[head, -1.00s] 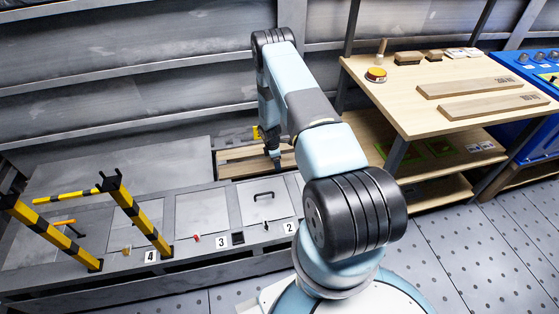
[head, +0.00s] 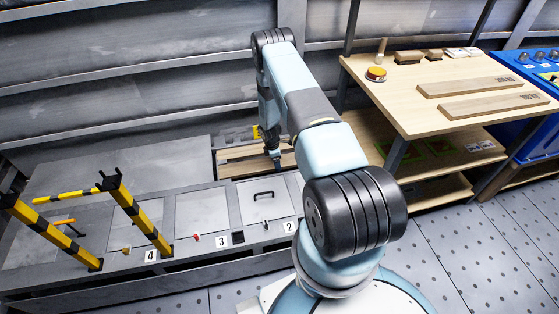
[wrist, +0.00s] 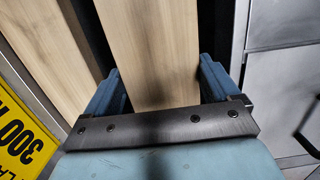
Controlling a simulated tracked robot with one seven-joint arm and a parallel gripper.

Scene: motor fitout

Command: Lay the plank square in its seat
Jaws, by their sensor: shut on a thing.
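My gripper (wrist: 162,88) is shut on a pale wooden plank (wrist: 155,45), with one blue finger on each side of it in the wrist view. Dark gaps run along both sides of this plank. A second pale board (wrist: 50,40) lies to its left, at a slight angle to it in the picture. In the head view, my gripper (head: 273,160) points down into a framed opening (head: 217,172) with pale wood in it. My arm hides part of that opening, and I cannot tell whether the held plank rests on its support.
A yellow sign (wrist: 18,135) lies left of the boards. Grey hatch panels (head: 265,200) and numbered tags line the platform. Yellow-black posts (head: 140,218) stand at left. A wooden bench (head: 420,110) at right bears two planks and a yellow button (head: 376,73).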

